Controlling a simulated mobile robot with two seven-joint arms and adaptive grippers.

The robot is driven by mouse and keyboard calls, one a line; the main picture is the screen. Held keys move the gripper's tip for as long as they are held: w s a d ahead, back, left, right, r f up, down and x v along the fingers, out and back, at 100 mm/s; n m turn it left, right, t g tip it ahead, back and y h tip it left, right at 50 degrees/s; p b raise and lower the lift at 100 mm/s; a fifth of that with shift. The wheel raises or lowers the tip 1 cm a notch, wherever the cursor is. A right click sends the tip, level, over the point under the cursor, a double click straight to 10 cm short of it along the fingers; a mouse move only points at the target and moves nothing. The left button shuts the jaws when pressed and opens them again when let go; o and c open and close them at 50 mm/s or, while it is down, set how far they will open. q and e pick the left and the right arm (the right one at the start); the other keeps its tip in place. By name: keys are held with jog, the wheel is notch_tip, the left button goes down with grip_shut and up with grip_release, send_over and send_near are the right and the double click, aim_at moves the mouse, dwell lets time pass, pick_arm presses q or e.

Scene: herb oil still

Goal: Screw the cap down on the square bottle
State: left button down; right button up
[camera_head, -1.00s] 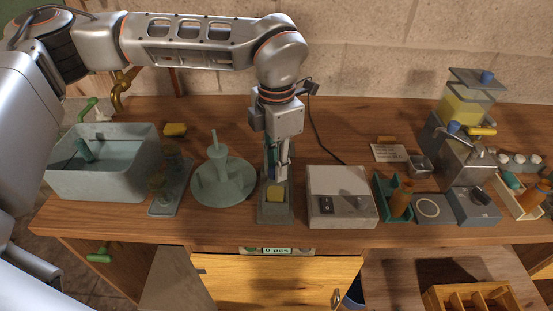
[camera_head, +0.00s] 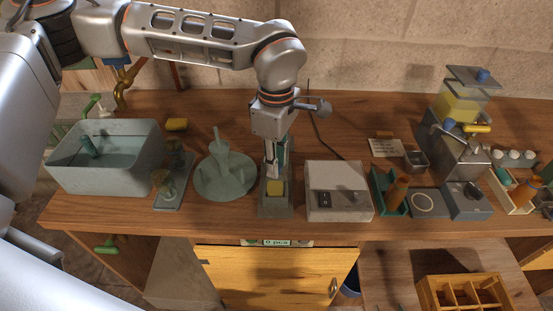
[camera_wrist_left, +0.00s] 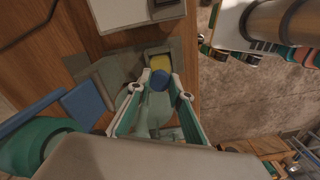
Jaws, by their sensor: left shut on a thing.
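My left gripper (camera_head: 272,172) points down over a grey-green holder (camera_head: 264,209) near the front middle of the bench. My right gripper is not in view.
A pale green stand (camera_head: 238,184) is close left of the holder, and a white box with a switch (camera_head: 345,178) is close right. A grey basin (camera_head: 133,177) stands far left. A green tray (camera_head: 379,181) with an amber bottle (camera_head: 396,192) and a filling machine (camera_head: 458,150) stand right.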

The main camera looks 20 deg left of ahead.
pick_arm(q)
jog(key=shift+w+a, duration=0.1)
jog(key=shift+w, duration=0.05)
pick_arm(e)
jog(key=shift+r, duration=0.1)
pick_arm(q)
jog(key=c, duration=1.8)
grip_release()
pick_arm(e)
jog(key=shift+a, duration=0.15)
pick_arm(q)
jog(key=shift+o, duration=0.4)
pick_arm(e)
jog(key=shift+a, duration=0.1)
pick_arm(q)
jog(key=shift+c, duration=0.5)
